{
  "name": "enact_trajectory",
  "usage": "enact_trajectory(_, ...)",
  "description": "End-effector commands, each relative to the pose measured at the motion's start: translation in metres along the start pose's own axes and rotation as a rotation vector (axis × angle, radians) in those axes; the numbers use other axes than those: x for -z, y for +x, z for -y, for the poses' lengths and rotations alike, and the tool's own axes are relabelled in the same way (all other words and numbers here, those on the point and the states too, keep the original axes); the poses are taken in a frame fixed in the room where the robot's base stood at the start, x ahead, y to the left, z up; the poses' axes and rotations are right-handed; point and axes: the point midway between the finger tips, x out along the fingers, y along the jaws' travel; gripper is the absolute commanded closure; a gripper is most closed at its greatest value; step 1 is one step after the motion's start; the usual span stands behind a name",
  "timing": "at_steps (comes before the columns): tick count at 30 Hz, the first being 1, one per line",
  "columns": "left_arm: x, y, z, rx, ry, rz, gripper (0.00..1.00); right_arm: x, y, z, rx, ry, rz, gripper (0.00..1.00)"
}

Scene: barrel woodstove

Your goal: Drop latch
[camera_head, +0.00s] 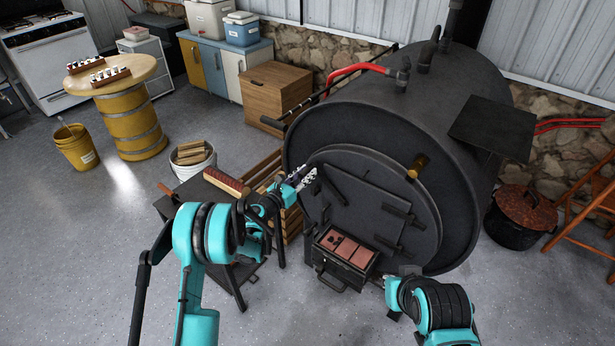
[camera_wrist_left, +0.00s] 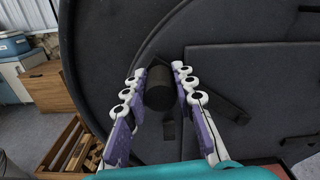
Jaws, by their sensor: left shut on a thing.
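The barrel stove's round black front (camera_head: 350,155) faces me, with a dark square door set in it. My left gripper (camera_head: 305,178) is at the left side of this front. In the left wrist view, the fingers (camera_wrist_left: 160,90) are shut on a short black cylindrical latch handle (camera_wrist_left: 158,88), one finger on each side. A dark bar (camera_head: 333,186) lies slanted just right of the gripper in the head view. The fingers partly hide the handle there. My right gripper (camera_head: 406,271) is low in front of the stove; its fingers are too small to read.
An open drawer box with reddish bricks (camera_head: 344,250) sticks out below the door. A small dark table (camera_head: 215,190) with a brush on it stands left. A wooden crate (camera_head: 290,215) is beside the stove. A copper-lidded pot (camera_head: 524,208) stands right.

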Motion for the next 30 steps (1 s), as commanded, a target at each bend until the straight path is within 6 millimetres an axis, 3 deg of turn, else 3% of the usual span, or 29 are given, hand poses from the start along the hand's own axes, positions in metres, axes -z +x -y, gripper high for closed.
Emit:
enact_trajectory(13,0.055,0.005,-0.040,0.000,-0.388,0.000,1.00,0.000,0.000,0.000,0.000,0.000,0.000,1.00)
enact_trajectory(21,0.081,0.005,-0.048,0.000,-0.557,0.000,1.00,0.000,0.000,0.000,0.000,0.000,0.000,1.00)
enact_trajectory(30,0.095,0.005,-0.051,0.000,-0.642,0.000,1.00,0.000,0.000,0.000,0.000,0.000,0.000,1.00)
